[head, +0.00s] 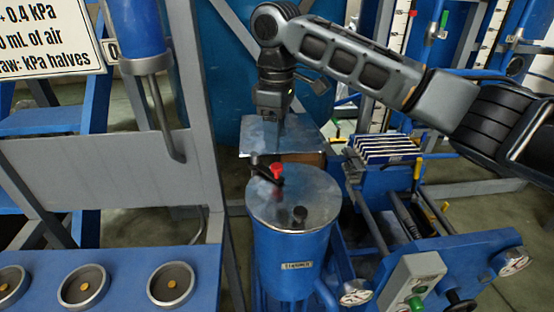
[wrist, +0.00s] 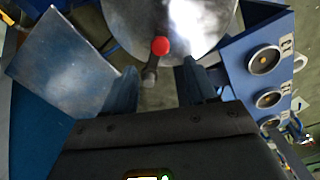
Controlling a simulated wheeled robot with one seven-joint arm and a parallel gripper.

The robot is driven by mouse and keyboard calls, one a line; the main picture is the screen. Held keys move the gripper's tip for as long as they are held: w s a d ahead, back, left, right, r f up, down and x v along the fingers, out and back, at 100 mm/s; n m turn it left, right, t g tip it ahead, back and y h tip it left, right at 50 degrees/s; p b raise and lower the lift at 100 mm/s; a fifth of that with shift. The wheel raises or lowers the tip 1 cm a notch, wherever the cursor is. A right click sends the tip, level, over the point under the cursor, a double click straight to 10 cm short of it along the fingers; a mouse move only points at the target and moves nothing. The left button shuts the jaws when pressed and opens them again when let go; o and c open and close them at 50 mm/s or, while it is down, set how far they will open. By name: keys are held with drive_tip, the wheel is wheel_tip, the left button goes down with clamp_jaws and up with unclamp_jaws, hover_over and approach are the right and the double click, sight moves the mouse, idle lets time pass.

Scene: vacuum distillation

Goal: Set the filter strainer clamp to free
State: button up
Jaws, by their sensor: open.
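The filter strainer is a blue drum (head: 290,262) with a round metal lid (head: 307,192). The clamp is a dark lever with a red knob (head: 277,169) at the lid's back-left edge. In the wrist view the red knob (wrist: 160,46) shows over the lid's edge, with its lever (wrist: 149,76) running down between my fingers. My gripper (head: 277,117) points down above and behind the clamp in the head view. In the wrist view my gripper (wrist: 157,82) is open, its fingers on either side of the lever. Contact with the lever cannot be told.
A flat metal plate (head: 262,138) lies behind the strainer, below my gripper. A blue bench with round dials (head: 171,284) is at the left. A blue frame with a green button (head: 415,303) is at the right.

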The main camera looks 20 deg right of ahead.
sight(277, 165)
drive_tip(key=shift+f+p, duration=0.55)
drive_tip(key=shift+f, duration=3.25)
clamp_jaws()
